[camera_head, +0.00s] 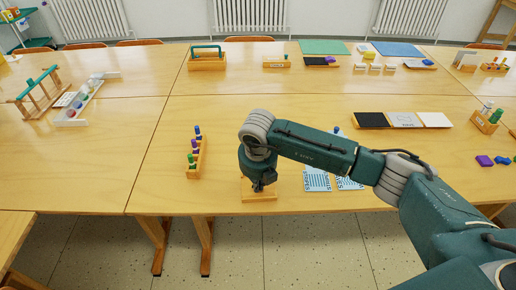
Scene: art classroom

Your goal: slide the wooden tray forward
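A small, flat light-wood piece, which looks like the wooden tray (262,197), lies at the front edge of the table, near the middle of the view. My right gripper (261,186) points down over it, with the fingertips at or just above its surface. I cannot tell whether they touch it. The fingers are small and dark, so their opening is unclear. My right wrist hides the tray's far part. My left gripper is out of view.
A wooden peg rack (196,158) stands left of the tray. Blue-and-white printed sheets (317,180) lie to its right, partly under my arm. A black, grey and white panel strip (405,120) lies farther right. The table (225,112) beyond my wrist looks clear.

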